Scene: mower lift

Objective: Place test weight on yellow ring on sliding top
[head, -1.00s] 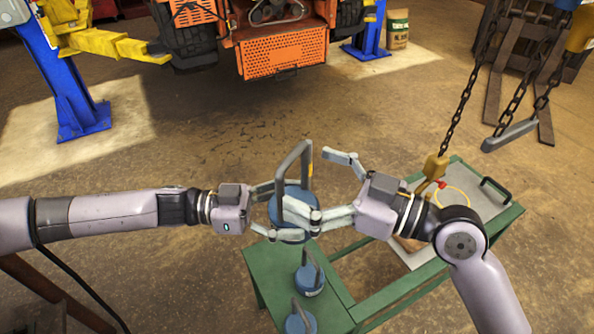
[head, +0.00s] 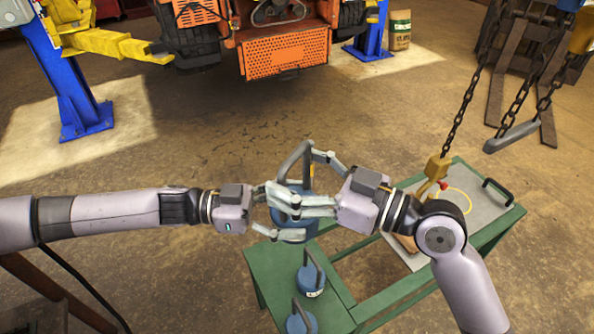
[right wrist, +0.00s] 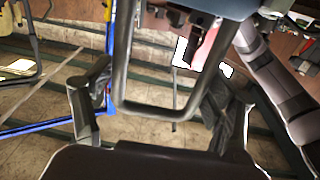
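A blue test weight (head: 290,231) with a tall grey loop handle is held upright in the air in front of the green cart. My left gripper (head: 283,211) is shut on it from the left, its fingers partly hidden by the right ones. My right gripper (head: 318,184) is open around the handle; in the right wrist view the grey handle (right wrist: 122,60) stands between its spread fingers (right wrist: 160,103). The yellow ring (head: 460,197) lies on the grey sliding top (head: 487,213) at the cart's right, partly hidden by the hook and my right arm.
Two more blue weights (head: 310,281) stand on the green cart (head: 268,277). A yellow hook (head: 437,168) on a chain hangs before the sliding top. A black handle (head: 497,190) sits at the top's far right. An orange mower (head: 284,55) is behind.

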